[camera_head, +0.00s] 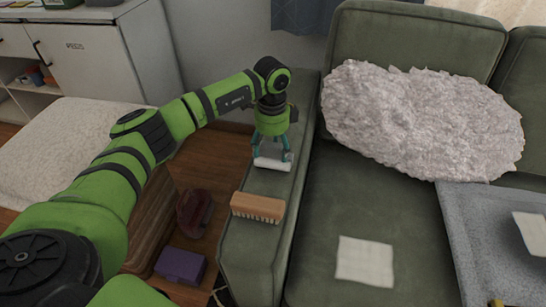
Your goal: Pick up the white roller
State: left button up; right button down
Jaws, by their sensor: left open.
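The white roller (271,164) lies on top of the green sofa's armrest, towards its far part. My left gripper (272,151) points down right over the roller, with its teal fingers open around or just above it. I cannot tell whether the fingers touch it. The gripper partly hides the roller. My right gripper is not in view.
A wooden brush (258,207) lies on the armrest nearer to me. A pale cloth (365,261) lies on the seat, and a fluffy white cushion (420,120) leans on the backrest. A purple box (181,265) and a dark red object (194,212) are on the floor at left.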

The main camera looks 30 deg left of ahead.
pick_arm(q)
jog(key=c, duration=1.3)
jog(key=shift+r, duration=0.1)
jog(key=shift+w+r, duration=0.1)
jog(key=shift+r, duration=0.45)
notch_tip(320, 180, up, 3)
jog(key=shift+f, duration=0.15)
jog(key=w+d+r, duration=0.1)
jog(key=d+r, duration=0.1)
jog(key=d, duration=0.1)
jog(key=d+r, duration=0.2)
jog(key=d, duration=0.2)
jog(key=w+d+r, duration=0.1)
jog(key=d+r, duration=0.2)
jog(key=d, duration=0.1)
jog(key=shift+w+d, duration=0.25)
jog(key=shift+w, duration=0.05)
jog(key=shift+o, duration=0.9)
